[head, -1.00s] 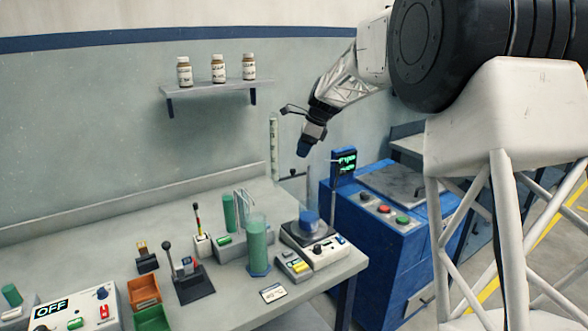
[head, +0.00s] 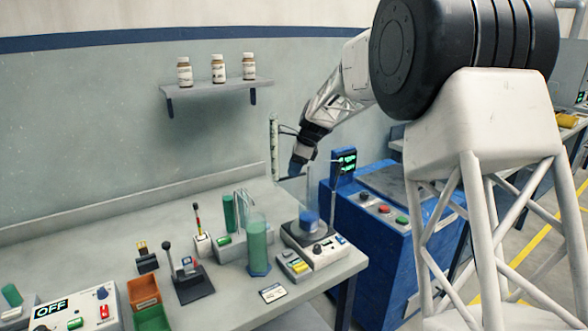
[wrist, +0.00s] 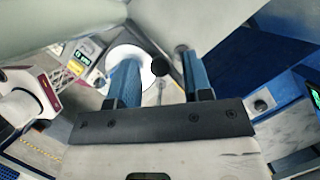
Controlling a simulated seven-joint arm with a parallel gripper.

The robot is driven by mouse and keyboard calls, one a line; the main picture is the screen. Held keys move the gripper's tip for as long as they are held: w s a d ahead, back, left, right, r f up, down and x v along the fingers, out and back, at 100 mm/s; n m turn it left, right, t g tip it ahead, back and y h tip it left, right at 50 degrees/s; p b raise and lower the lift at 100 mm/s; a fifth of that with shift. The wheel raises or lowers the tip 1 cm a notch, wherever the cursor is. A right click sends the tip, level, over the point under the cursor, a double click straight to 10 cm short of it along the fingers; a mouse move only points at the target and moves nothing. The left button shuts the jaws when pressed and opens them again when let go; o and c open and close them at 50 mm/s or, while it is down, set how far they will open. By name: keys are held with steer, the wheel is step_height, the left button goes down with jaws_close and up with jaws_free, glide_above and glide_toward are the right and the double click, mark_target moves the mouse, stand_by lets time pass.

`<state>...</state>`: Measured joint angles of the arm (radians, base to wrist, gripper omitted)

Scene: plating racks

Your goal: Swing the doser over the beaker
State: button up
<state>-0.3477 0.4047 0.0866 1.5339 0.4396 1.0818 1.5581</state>
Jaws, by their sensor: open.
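The beaker (head: 309,219) is clear glass with blue liquid and stands on a white stirrer (head: 318,249) at the bench's right end. What seems to be the doser (head: 274,150) is a tall, pale, graduated column behind it, with a thin side arm low down. My gripper (head: 297,170) points down beside this column, above and behind the beaker, and hides part of the side arm. In the wrist view my gripper (wrist: 161,82) is open, its blue fingers apart. A black ball knob (wrist: 160,66) on a thin stem shows between them; I cannot tell if they touch it.
A green-filled cylinder (head: 258,245) stands left of the stirrer. A blue cabinet (head: 372,245) with a small display stands close on the right. A shelf (head: 215,88) with bottles hangs on the wall. The rear left bench is clear.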

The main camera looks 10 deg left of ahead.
steer(key=shift+a+f, duration=0.15)
steer(key=shift+f, duration=0.15)
jaws_close()
steer(key=shift+s+d+f+n, duration=0.1)
steer(key=shift+d+n, duration=0.1)
steer(key=shift+n, duration=0.1)
steer(key=shift+s+d+n+g+h, duration=0.3)
steer(key=shift+d+n+g, duration=0.35)
steer(key=shift+n, duration=0.95)
steer(key=shift+s+d+n+g+h, duration=0.25)
steer(key=shift+d+n+g+h, duration=0.45)
steer(key=shift+n, duration=0.9)
steer(key=shift+s+d+n+g+h, duration=0.1)
steer(key=shift+s+d+n+g, duration=0.2)
steer(key=shift+d+n, duration=0.95)
steer(key=shift+a+f+n, duration=0.1)
steer(key=shift+a+n, duration=0.2)
steer(key=shift+n, duration=0.15)
